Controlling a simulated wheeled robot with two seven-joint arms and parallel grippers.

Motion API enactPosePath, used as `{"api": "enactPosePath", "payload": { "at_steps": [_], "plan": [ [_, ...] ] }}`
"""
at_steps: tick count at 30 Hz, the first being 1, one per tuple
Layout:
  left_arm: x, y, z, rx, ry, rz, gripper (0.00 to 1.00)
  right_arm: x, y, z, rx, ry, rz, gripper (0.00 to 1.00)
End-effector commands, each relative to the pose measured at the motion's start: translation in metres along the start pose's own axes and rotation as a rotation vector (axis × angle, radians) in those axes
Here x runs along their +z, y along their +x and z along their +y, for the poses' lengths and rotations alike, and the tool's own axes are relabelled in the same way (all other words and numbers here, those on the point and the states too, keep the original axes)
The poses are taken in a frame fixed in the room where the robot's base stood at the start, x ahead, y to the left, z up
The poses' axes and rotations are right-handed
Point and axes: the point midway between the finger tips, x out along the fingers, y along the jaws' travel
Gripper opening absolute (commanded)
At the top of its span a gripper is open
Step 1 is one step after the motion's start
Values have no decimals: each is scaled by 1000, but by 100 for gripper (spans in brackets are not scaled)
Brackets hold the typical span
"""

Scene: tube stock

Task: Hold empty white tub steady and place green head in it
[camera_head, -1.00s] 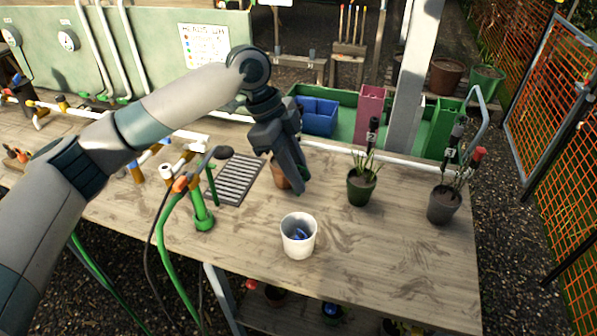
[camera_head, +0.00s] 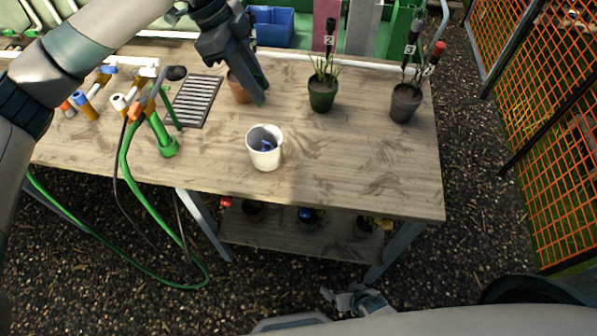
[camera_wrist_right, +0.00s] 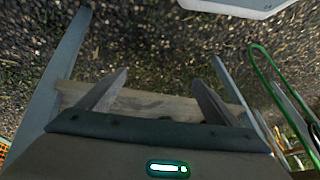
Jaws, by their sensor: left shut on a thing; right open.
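The white tub (camera_head: 258,157) stands upright on the wooden bench in the head view. Something blue (camera_head: 267,145) shows inside it, so it does not look empty. My left gripper (camera_head: 261,98) points down behind the tub, apart from it. Its jaws are shut on what looks like a small dark green head (camera_head: 264,79), mostly hidden by the fingers. My right gripper (camera_head: 346,298) is low in front of the bench, open and empty; its spread fingers show in the right wrist view (camera_wrist_right: 158,95).
A terracotta pot (camera_head: 238,90) stands beside the left fingers. Two potted plants (camera_head: 322,96) (camera_head: 404,104) stand to the right, a slatted grate (camera_head: 196,100) and green hose fitting (camera_head: 167,147) to the left. A lower shelf (camera_head: 270,235) holds several items. The bench right of the tub is clear.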

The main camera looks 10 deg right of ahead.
Motion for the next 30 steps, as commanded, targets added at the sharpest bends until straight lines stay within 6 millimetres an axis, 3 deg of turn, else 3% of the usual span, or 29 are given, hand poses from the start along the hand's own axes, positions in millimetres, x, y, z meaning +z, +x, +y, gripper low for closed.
{"api": "enactPosePath", "payload": {
  "at_steps": [1, 6, 15, 21, 30],
  "plan": [
    [0, 0, 0, 0, 0, 0, 0, -24, 0, -13, -30, 21, 36, 85],
    [0, 0, 0, 0, 0, 0, 0, -94, -9, -59, -145, 112, 133, 85],
    [0, 0, 0, 0, 0, 0, 0, -196, -53, -156, -402, 280, 237, 85],
    [0, 0, 0, 0, 0, 0, 0, -244, -103, -225, -603, 396, 246, 85],
    [0, 0, 0, 0, 0, 0, 0, -278, -188, -310, -875, 542, 171, 85]
  ]
}}
